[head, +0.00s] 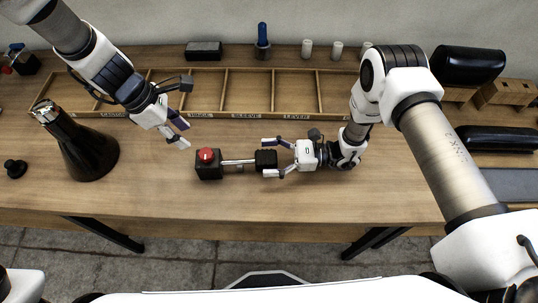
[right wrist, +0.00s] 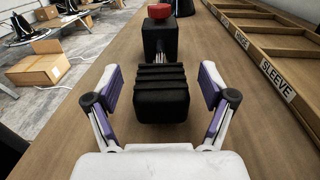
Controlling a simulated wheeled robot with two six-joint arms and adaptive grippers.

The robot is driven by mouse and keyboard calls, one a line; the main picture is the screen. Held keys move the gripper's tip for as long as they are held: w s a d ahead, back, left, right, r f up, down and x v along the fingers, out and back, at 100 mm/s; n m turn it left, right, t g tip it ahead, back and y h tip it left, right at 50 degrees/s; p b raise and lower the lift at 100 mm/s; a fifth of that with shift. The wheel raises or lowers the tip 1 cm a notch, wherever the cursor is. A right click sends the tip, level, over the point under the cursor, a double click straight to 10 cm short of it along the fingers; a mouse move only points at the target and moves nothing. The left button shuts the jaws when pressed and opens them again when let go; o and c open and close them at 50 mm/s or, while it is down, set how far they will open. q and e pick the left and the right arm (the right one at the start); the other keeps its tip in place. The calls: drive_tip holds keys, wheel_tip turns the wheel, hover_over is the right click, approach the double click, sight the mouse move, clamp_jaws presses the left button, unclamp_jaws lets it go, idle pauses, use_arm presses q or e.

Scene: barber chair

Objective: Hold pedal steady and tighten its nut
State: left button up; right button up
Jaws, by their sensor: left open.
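The black ribbed pedal (head: 266,160) sits at the end of a metal rod (head: 238,162) that runs to a black block (head: 209,171). A red round piece (head: 206,155), perhaps the nut, tops the block. In the right wrist view the pedal (right wrist: 161,97) lies between my right fingers, with the red piece (right wrist: 160,11) beyond. My right gripper (head: 265,158) is open around the pedal, with a visible gap on each side. My left gripper (head: 186,135) is open and empty, above and left of the block, pointing down and right.
A shallow wooden tray (head: 245,116) with labelled compartments lies behind. A dark conical bottle (head: 80,148) stands at left, with a small black knob (head: 15,168) nearby. Black cushions (head: 495,138) lie at right. The table in front of the pedal is clear.

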drive_tip(key=d, duration=1.2)
